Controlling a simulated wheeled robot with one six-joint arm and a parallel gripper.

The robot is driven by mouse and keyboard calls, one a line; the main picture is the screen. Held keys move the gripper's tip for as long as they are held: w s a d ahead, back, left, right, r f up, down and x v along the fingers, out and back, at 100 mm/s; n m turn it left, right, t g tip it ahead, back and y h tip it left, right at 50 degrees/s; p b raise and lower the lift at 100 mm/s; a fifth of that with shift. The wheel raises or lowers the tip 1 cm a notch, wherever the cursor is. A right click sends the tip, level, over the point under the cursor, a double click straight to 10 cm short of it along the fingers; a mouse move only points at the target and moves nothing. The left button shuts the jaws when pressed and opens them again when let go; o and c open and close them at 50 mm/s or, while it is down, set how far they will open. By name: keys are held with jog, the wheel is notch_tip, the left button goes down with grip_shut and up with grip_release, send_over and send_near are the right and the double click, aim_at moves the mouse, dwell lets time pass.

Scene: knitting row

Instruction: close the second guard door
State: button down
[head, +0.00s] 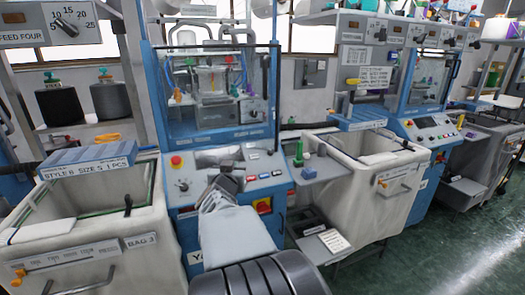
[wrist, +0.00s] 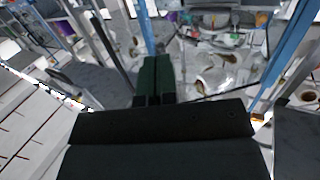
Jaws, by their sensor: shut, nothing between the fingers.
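The nearer knitting machine has a clear guard door (head: 215,100) with dark edges in a blue frame. The machine to the right has another clear guard panel (head: 432,80) in a blue frame. I cannot tell which is the second door, or how far either stands open. My gripper (wrist: 155,78) shows in the wrist view with its dark green fingers together and nothing between them. In the head view my arm reaches up to the nearer machine's control panel, below its guard door. Machine parts and blue posts show beyond the fingers; no clear contact with a door shows.
A sloped control panel (head: 228,168) with a red button is below the nearer guard door. A fabric bin (head: 90,235) stands at left and another (head: 385,195) at right, with a small side shelf (head: 318,170) between machines. Green floor (head: 460,245) is open at lower right.

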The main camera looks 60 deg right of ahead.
aim_at(264, 144)
jog(key=d+g, duration=0.1)
jog(key=d, duration=0.4)
jog(key=d+m+g+h, duration=0.1)
jog(key=d, duration=0.5)
jog(key=d+m+h, duration=0.1)
jog(key=d, duration=0.4)
jog(key=shift+w+d+r+g+p, duration=0.15)
jog(key=shift+d+r+g+p, duration=0.15)
jog(key=shift+d+g+p, duration=0.1)
